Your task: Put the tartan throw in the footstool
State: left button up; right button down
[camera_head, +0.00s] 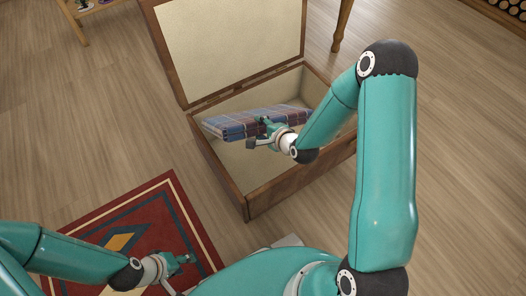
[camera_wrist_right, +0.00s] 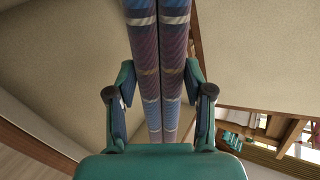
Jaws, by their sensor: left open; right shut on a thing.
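The tartan throw (camera_head: 240,123) is a folded, flat, blue and red plaid bundle. It is held within the opening of the footstool (camera_head: 247,200), a wooden box with a pale lining and its lid (camera_head: 232,50) standing open at the back. My right gripper (camera_head: 265,131) is shut on the throw's near edge. In the right wrist view the throw (camera_wrist_right: 158,70) runs between the two fingers (camera_wrist_right: 160,110). I cannot tell whether the throw touches the footstool's floor. My left gripper (camera_head: 186,261) is open and empty, low over the rug at lower left.
A red patterned rug (camera_head: 160,195) lies on the wooden floor left of the footstool. A wooden leg (camera_head: 342,25) stands behind the footstool at right. A small shelf piece (camera_head: 80,25) is at upper left. The floor right of the footstool is clear.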

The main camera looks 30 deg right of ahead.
notch_tip(320, 180, down, 12)
jog(key=b, duration=0.3)
jog(key=shift+b, duration=0.4)
jog(key=shift+f+b, duration=0.5)
jog(key=shift+f, duration=0.2)
jog(key=shift+c, duration=2.2)
grip_release()
